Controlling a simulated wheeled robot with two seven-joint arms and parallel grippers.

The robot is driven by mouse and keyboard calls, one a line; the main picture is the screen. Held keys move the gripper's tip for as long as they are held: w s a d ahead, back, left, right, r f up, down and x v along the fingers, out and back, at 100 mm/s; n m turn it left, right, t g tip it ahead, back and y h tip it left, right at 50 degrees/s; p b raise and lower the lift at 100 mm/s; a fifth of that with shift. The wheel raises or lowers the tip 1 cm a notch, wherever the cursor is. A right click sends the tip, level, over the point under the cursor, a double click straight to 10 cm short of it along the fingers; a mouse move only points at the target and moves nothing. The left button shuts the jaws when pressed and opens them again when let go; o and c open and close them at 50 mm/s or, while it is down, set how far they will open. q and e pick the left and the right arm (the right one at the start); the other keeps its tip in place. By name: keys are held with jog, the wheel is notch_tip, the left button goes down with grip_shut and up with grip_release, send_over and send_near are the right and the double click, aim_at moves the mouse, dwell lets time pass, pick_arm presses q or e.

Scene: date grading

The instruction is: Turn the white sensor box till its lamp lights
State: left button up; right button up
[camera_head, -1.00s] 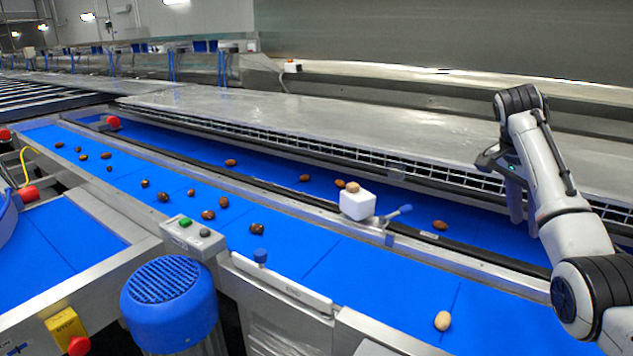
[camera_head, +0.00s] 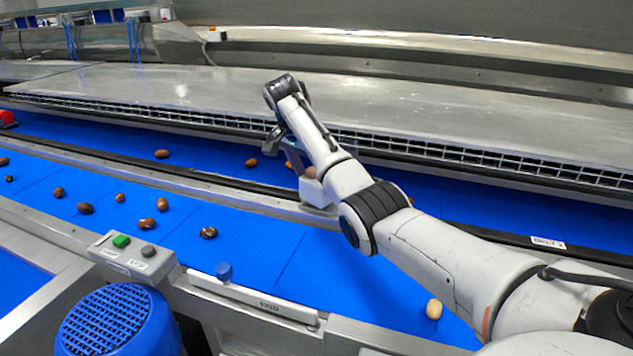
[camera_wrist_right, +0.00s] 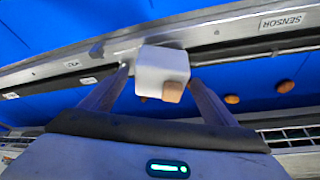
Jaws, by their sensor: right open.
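My right gripper (camera_wrist_right: 158,78) is open, with one finger on each side of the box. I cannot tell whether the fingers touch it. My left gripper is not in view.
Several dates (camera_head: 85,208) lie on the near belt, and a pale one (camera_head: 434,309) lies close to my right arm. A control box with a green button (camera_head: 121,241) and a blue motor (camera_head: 118,322) stand in front. The rail bears a "SENSOR" label (camera_wrist_right: 282,20).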

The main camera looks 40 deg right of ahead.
jog(key=shift+x, duration=1.4)
jog(key=c, duration=1.1)
jog(key=shift+o, duration=0.2)
jog(key=shift+n+t+y, duration=0.4)
jog(key=shift+n+t, duration=0.4)
jog(key=shift+n, duration=1.5)
jog(key=o, duration=1.1)
jog(key=shift+c, duration=0.2)
